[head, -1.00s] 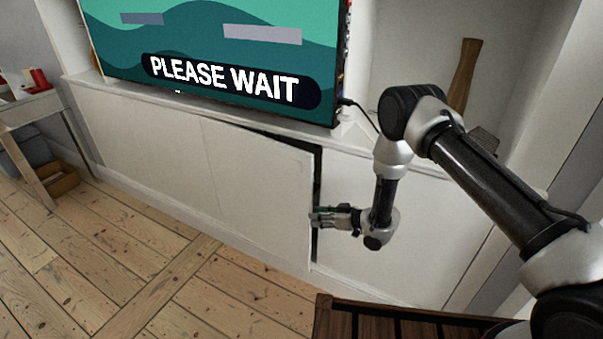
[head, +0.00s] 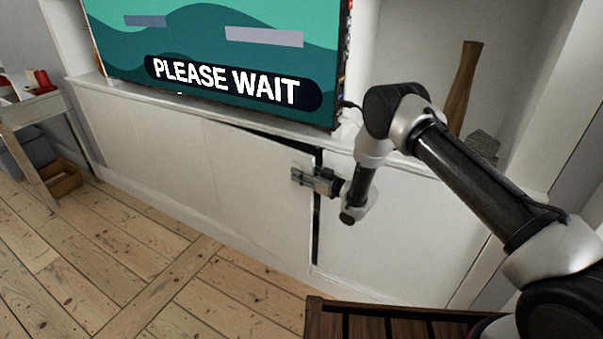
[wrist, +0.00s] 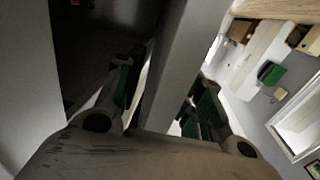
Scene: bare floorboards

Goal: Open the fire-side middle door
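The middle door (head: 262,200) of the low white cabinet stands slightly ajar, with a dark gap along its top and right edge. My gripper (head: 298,177) is at the upper part of that right edge, and finger parts show in front of the door face. In the wrist view my gripper (wrist: 160,95) has its fingers spread apart. The pale door panel (wrist: 186,65) runs between them, with one finger on the dark inner side and the other on the room side. I cannot tell whether either finger touches the panel. The cabinet's inside is mostly dark.
The right-hand cabinet panel (head: 385,235) is closed beside the gap. A screen reading "PLEASE WAIT" (head: 225,60) stands on the cabinet top, with a tall wooden vase (head: 463,85) to its right. A dark slatted wooden thing (head: 375,322) is at the bottom. Bare floor (head: 170,265) lies in front of the door.

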